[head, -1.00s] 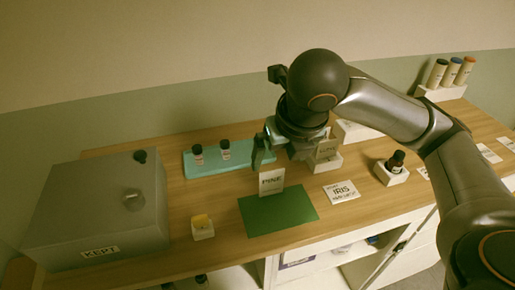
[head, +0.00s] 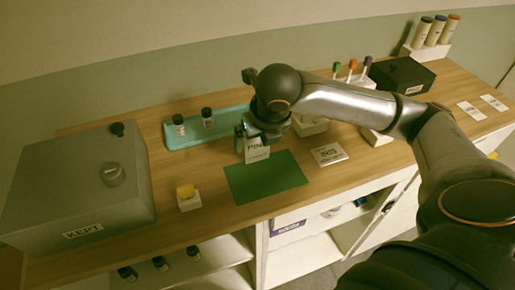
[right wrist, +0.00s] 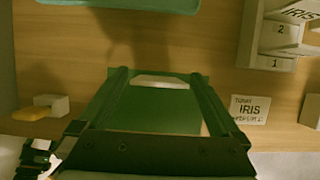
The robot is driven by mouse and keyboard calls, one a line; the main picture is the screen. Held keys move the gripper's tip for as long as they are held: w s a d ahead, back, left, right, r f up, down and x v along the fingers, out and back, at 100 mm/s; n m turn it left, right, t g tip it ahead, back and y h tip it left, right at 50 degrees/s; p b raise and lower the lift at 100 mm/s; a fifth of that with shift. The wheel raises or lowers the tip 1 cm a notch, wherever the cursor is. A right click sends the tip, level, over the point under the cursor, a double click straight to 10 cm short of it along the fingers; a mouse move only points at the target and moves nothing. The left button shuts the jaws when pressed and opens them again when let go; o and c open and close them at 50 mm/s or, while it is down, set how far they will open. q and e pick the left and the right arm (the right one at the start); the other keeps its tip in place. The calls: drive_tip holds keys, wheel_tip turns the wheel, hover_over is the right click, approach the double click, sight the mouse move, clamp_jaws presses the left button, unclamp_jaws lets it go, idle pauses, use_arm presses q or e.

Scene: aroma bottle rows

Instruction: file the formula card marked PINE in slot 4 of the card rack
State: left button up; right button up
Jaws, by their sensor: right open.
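The white card marked PINE (head: 257,154) stands upright at the back edge of the green mat (head: 264,180). My right gripper (head: 250,138) is open directly above and around the card's top, and it hides part of the card. In the right wrist view a pale strip (right wrist: 160,82), which looks like the card's top edge, lies between the two open fingers, over the mat. The white stepped card rack (head: 310,127) is just right of the gripper, partly hidden by my arm. In the right wrist view, steps 1 and 2 (right wrist: 281,31) show; slot 4 is not visible.
A flat IRIS note (head: 329,154) lies right of the mat. A teal tray (head: 180,139) with two small bottles is behind left. A yellow item in a white holder (head: 189,202) and a grey box marked KEPT (head: 75,195) stand left. A black box (head: 403,75) is back right.

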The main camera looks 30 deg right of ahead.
drive_tip(key=shift+w+f, duration=0.15)
drive_tip(key=shift+f, duration=0.15)
drive_tip(key=shift+c, duration=0.2)
drive_tip(key=c, duration=1.2)
drive_tip(key=shift+r, duration=0.1)
